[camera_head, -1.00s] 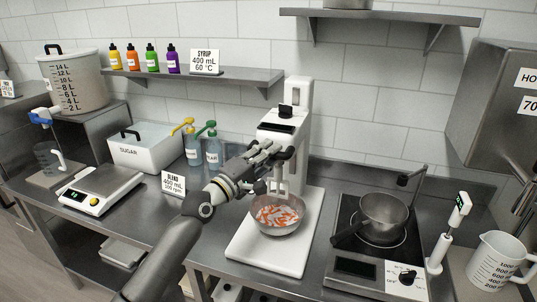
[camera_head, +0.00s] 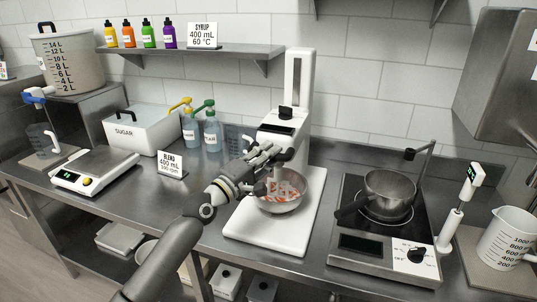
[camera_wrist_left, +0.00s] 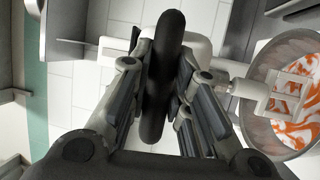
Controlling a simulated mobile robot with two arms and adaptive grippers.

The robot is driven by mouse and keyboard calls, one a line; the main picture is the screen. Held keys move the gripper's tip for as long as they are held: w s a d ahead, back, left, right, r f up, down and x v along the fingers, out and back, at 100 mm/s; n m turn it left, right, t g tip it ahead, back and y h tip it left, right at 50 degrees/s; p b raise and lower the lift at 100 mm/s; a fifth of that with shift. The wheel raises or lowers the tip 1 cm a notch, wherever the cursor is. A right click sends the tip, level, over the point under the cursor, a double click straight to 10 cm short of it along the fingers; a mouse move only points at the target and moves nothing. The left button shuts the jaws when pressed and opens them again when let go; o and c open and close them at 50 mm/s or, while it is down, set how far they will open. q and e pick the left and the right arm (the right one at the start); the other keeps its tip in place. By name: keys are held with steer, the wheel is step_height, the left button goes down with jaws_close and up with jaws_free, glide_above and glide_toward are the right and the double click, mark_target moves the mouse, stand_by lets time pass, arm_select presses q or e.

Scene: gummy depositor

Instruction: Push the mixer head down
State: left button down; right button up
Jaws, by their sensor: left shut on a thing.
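The stand mixer's white head (camera_head: 277,131) sits low on its upright column (camera_head: 299,75), with a long stretch of column showing above it. My left gripper (camera_head: 268,157) is at the front of the head. In the left wrist view its fingers (camera_wrist_left: 160,85) are shut around a black bar-like handle (camera_wrist_left: 165,40). The steel bowl (camera_head: 283,205) stands on the white mixer base (camera_head: 268,235) and holds orange and white contents. The pale beater (camera_wrist_left: 252,88) reaches over or into the bowl; its tip depth is unclear. My right gripper is not in view.
An induction cooker (camera_head: 360,246) with a saucepan (camera_head: 388,186) stands right of the mixer. A thermometer (camera_head: 455,215) and a measuring jug (camera_head: 507,240) are farther right. Pump bottles (camera_head: 212,135), a sugar box (camera_head: 143,138) and a scale (camera_head: 95,171) stand left. A shelf (camera_head: 215,52) hangs behind.

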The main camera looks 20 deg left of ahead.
arm_select(q)
step_height(320, 180, down, 3)
steer(key=shift+f+b, duration=0.15)
steer(key=shift+b, duration=0.9)
steer(key=shift+d+f, duration=0.1)
steer(key=c, duration=1.3)
jaws_free()
steer(key=shift+c, duration=0.2)
steer(key=shift+r, duration=0.2)
steer(key=v, duration=1.2)
